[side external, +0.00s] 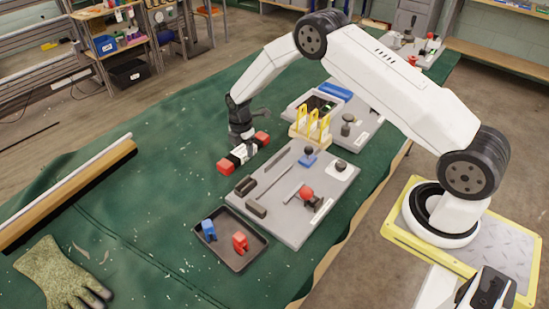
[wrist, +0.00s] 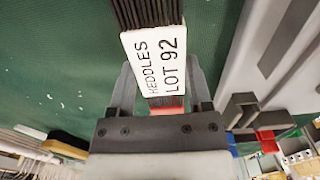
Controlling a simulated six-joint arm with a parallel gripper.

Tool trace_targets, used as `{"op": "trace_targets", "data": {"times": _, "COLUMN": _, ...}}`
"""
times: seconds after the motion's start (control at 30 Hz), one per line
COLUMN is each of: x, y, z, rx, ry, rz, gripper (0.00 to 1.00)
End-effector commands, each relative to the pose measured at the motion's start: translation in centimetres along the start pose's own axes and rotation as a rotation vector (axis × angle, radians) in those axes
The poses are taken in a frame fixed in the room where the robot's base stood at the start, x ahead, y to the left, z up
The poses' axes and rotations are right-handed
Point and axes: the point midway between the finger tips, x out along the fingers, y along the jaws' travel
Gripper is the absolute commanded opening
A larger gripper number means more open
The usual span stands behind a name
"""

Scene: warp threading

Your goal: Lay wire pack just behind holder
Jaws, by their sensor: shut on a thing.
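The wire pack (side external: 238,155) is a dark bundle with red ends and a white label. In the wrist view the pack (wrist: 148,14) has a label reading "HEDDLES LOT 92". My gripper (side external: 243,149) is shut on it; in the wrist view the gripper's fingers (wrist: 161,92) sit on either side of the label. The pack is at or a little above the green cloth, left of the grey board; I cannot tell if it touches. A yellow pronged rack (side external: 311,126), possibly the holder, stands to its right at the board's far end.
The grey board (side external: 275,207) carries dark blocks, a red-knobbed part (side external: 306,193) and a blue part (side external: 308,158). A dark tray (side external: 224,247) with blue and red clips lies in front. A second grey station (side external: 367,127) is behind. The cloth left of the pack is clear.

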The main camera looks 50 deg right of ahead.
Motion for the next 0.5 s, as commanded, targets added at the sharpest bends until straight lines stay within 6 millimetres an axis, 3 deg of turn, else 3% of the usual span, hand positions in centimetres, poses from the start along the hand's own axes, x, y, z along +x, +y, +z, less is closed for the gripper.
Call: {"op": "trace_targets", "data": {"times": 0.5, "x": 0.96, "y": 0.06, "z": 0.01, "rx": 0.0, "ry": 0.0, "rz": 0.002, "gripper": 0.0}}
